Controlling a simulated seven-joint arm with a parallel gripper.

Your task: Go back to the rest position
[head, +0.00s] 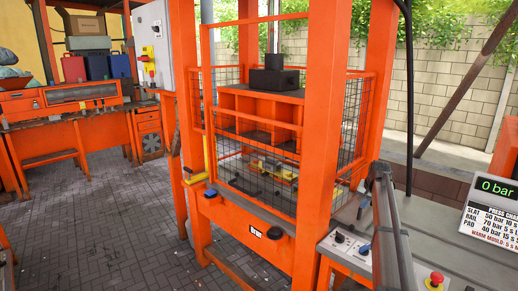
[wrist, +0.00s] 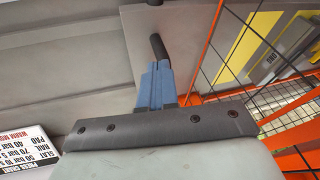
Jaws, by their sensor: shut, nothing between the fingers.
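My gripper (wrist: 157,68) shows in the wrist view as two blue fingers pressed together, with nothing held between them. Its dark grey mounting bar spans the lower part of that view. A black rod (wrist: 158,46) appears just past the fingertips, against a pale grey surface. I cannot tell whether the fingertips touch it. In the head view I cannot make out the gripper's fingers.
The orange press frame (head: 332,110) has mesh guards (head: 356,110). A control box (head: 347,247) stands in front of a grey bench (head: 440,240) with a pressure sign (head: 492,205). Orange workbenches (head: 75,130) stand at the left; the paved floor (head: 110,215) between is open.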

